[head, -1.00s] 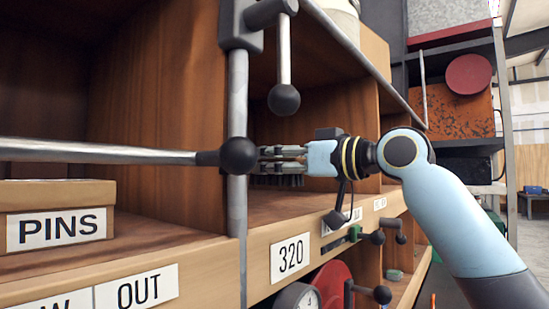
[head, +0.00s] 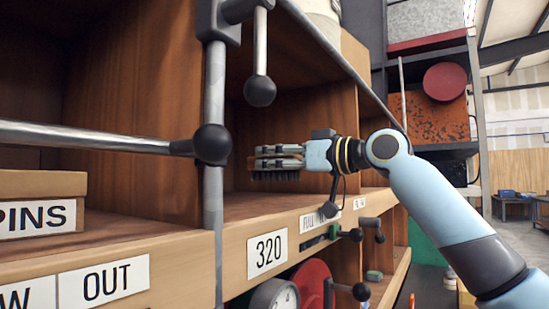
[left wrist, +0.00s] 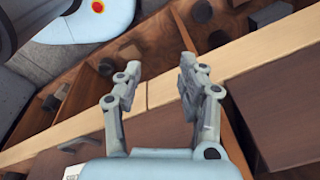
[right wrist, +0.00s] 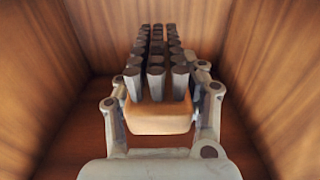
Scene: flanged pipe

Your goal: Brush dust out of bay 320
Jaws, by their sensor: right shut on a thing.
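Bay 320 is the wooden compartment above the "320" label (head: 267,254), and its floor (head: 250,206) shows in the head view. My right gripper (head: 265,157) reaches into the bay from the right, shut on a brush. The brush's dark bristles (head: 275,175) point down and seem a little above the floor. In the right wrist view the brush's wooden block (right wrist: 160,118) sits between the fingers, with several rows of bristles. I cannot make out dust. My left gripper (left wrist: 158,68) is open and empty in the left wrist view, over the shelf edge; it is outside the head view.
A metal post (head: 214,95) with a black ball knob (head: 212,145) stands at the bay's left front. Another knob (head: 260,91) hangs above the opening. A long rod (head: 90,136) crosses the left bay, above a PINS box (head: 40,205). Bay walls (right wrist: 265,60) flank the brush.

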